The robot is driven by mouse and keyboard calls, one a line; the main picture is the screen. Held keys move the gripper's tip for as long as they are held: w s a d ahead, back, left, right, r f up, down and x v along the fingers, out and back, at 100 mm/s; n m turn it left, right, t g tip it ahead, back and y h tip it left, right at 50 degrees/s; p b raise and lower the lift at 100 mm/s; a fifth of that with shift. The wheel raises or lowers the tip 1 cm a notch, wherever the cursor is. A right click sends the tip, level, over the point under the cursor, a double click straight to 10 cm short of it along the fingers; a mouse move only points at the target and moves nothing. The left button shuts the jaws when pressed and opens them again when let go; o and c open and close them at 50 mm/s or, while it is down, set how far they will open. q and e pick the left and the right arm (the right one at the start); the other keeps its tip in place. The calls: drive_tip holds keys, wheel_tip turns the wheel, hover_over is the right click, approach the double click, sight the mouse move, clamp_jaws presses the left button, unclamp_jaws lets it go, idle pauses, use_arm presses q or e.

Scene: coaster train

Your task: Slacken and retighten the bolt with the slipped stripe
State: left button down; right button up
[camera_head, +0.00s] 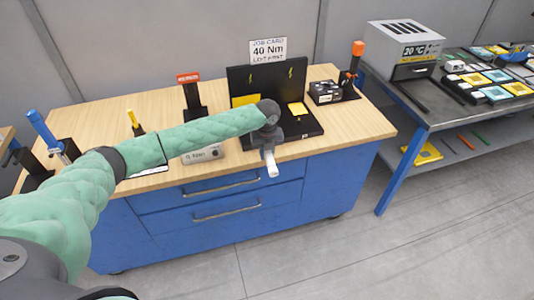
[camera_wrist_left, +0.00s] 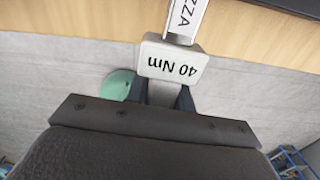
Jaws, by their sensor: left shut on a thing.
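My left gripper (camera_head: 267,145) is at the bench's front edge, in front of the black fixture. In the left wrist view, the gripper (camera_wrist_left: 165,97) is shut on a light grey tool block (camera_wrist_left: 172,60) marked "40 Nm", with a lettered shaft (camera_wrist_left: 186,18) running on from it. A pale end of it (camera_head: 271,166) shows below the gripper in the head view. The black fixture (camera_head: 237,76) has an upright back with yellow marks and yellow plates at its foot. My forearm hides part of it; I cannot make out the bolts or their stripes. My right gripper is not in view.
A job card (camera_head: 267,50) reads "40 Nm". On the wooden bench (camera_head: 108,118) stand a red-topped holder (camera_head: 190,95), a blue-handled tool (camera_head: 43,128), a yellow-topped tool (camera_head: 132,120) and an orange-topped tool (camera_head: 356,58). A metal side table (camera_head: 445,118) stands right.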

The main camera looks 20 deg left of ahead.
use_arm(q)
drive_tip(key=shift+a, duration=0.1)
drive_tip(key=shift+r, duration=0.1)
drive_tip(key=shift+w+d+p, duration=0.15)
drive_tip(key=shift+d+p, duration=0.2)
drive_tip(key=shift+d, duration=0.05)
drive_tip(key=shift+r, duration=0.1)
drive_tip(key=shift+r+p, duration=1.7)
drive_tip(key=shift+r, duration=0.45)
drive_tip(key=shift+n, duration=0.3)
